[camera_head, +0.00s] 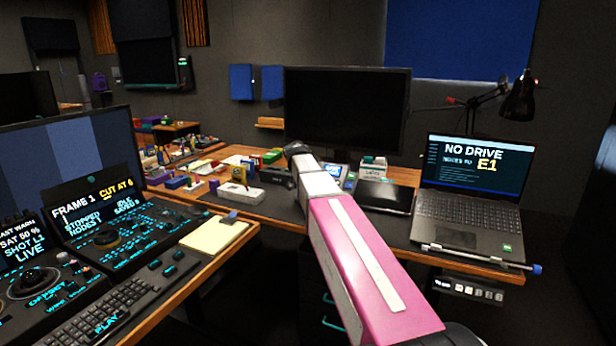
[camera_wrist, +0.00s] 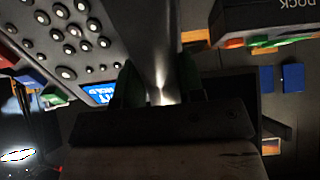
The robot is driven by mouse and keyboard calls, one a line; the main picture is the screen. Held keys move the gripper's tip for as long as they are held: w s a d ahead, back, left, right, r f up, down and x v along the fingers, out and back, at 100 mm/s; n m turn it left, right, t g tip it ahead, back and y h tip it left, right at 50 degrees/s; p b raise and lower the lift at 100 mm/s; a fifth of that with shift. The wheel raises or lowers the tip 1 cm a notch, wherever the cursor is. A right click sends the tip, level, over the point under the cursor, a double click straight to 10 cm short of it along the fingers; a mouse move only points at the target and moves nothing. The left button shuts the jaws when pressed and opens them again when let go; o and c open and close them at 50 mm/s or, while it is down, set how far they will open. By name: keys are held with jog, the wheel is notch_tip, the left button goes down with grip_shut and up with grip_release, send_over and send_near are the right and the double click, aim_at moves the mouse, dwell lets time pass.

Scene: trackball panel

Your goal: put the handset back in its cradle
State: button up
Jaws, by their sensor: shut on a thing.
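My gripper (camera_wrist: 158,86) is shut in the wrist view, with its green-edged fingers on either side of a smooth grey piece, which looks like the handset (camera_wrist: 157,38). The piece runs up out of the top of the picture, so its far end is not seen. To its left is a desk phone base (camera_wrist: 50,30) with round keys and a blue display. The phone's blue display (camera_head: 338,170) also shows in the head view, just right of my arm. My arm hides the gripper and handset there. I cannot make out the cradle or whether the handset touches it.
A black monitor (camera_head: 346,112) stands behind the phone. A laptop (camera_head: 468,195) and a dark flat tablet-like panel (camera_head: 384,196) lie to the right. A white box (camera_head: 237,193) and small coloured items crowd the desk to the left.

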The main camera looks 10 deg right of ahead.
jog(key=shift+w+d+f, duration=0.1)
jog(key=shift+w+f, duration=0.05)
dwell(0.3)
jog(key=o, duration=1.2)
jog(key=shift+c, duration=0.2)
jog(key=v, duration=1)
jog(key=shift+s+r, duration=0.3)
jog(key=shift+s+a, duration=0.1)
jog(key=shift+a, duration=0.1)
